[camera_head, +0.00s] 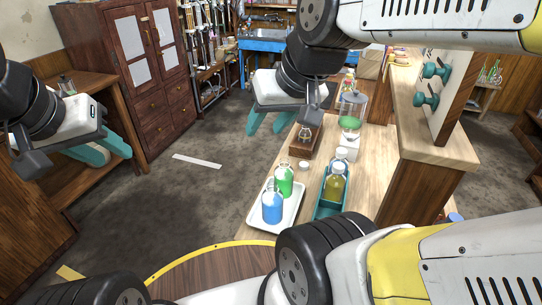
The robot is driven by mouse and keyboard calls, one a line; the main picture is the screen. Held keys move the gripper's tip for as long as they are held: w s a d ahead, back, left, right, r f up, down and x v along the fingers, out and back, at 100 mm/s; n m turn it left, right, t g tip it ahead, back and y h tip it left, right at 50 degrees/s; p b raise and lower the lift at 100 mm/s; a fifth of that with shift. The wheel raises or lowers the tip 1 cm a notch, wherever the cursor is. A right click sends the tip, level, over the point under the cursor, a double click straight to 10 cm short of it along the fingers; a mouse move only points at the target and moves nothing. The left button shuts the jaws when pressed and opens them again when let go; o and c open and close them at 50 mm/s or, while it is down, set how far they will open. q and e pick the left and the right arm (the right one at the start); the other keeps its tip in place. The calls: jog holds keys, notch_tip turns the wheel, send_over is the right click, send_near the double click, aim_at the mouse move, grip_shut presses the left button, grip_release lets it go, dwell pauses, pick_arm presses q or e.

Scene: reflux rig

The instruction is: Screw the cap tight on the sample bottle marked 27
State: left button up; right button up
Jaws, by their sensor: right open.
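Two clear bottles, one with blue liquid (272,208) and one with green liquid (284,181), stand on a white tray (252,214) on the wooden bench. A bottle with olive-yellow liquid (334,188) stands in a teal holder (327,212), with another bottle (341,161) behind it. I cannot read the number 27 on any bottle. My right gripper (269,127) is open and empty, left of the bench's back part. My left gripper (117,158) looks open and empty, far left of the bottles.
A glass vessel with green contents (351,112) and a wooden block (304,143) stand further back on the bench. A raised wooden shelf with a panel of teal knobs (432,88) borders the right.

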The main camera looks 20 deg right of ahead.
jog(key=shift+o, duration=1)
jog(key=shift+w+d, duration=0.1)
jog(key=shift+w, duration=0.15)
jog(key=w+d+f+n+g+h, duration=0.1)
jog(key=w+d+f+n+g, duration=0.15)
jog(key=w+n, duration=0.45)
jog(key=w+d+f+n+g, duration=0.1)
jog(key=w+d+f+n, duration=0.2)
jog(key=w+f, duration=0.2)
jog(key=w+d+f+n+g, duration=0.1)
jog(key=w+d+f+n, duration=0.2)
jog(key=f, duration=0.6)
jog(key=w+d+f+n+g+h, duration=0.1)
jog(key=w+d+f+n, duration=0.2)
jog(key=w+f, duration=0.4)
jog(key=shift+d+g, duration=0.2)
jog(key=shift+g, duration=0.15)
jog(key=shift+d+f+n, duration=0.1)
jog(key=shift+f+n, duration=0.3)
jog(key=shift+f, duration=1.25)
